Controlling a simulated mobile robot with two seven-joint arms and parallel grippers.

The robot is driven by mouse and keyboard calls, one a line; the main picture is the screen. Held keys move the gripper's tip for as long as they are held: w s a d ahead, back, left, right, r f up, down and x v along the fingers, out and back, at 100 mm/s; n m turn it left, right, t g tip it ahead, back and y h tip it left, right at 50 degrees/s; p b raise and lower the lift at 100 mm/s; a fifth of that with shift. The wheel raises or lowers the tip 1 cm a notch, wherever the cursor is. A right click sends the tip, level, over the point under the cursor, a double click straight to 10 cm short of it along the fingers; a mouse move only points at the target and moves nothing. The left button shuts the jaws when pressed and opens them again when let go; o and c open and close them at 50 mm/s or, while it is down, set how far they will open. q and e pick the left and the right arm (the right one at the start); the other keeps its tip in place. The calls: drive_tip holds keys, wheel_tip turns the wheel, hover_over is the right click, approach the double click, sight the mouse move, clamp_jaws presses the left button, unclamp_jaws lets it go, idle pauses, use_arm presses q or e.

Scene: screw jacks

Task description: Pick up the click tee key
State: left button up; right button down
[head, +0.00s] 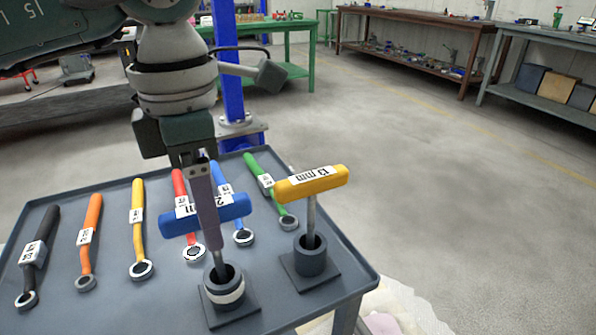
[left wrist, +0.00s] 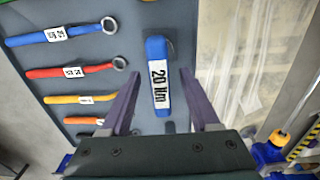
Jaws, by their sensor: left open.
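The blue T-handled key (head: 235,206), marked "20 Nm" in the left wrist view (left wrist: 158,90), is the one I take as the click tee key. It stands upright in a dark round holder (head: 224,292) on the grey cart. My left gripper (head: 213,246) points down at it, and a finger hides part of its handle and shaft. In the left wrist view the gripper (left wrist: 161,74) is open, with a finger on each side of the blue handle and a gap on both sides. My right gripper is not in view.
A yellow T-handled key (head: 313,184), marked 13 mm, stands in a second holder (head: 310,258) close to the right. Several coloured ring spanners, including a green one (head: 268,187), lie on the cart (head: 358,285). Workbenches stand farther back beyond open floor.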

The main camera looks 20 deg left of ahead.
use_arm(q)
clamp_jaws()
idle(0.3)
idle(1.0)
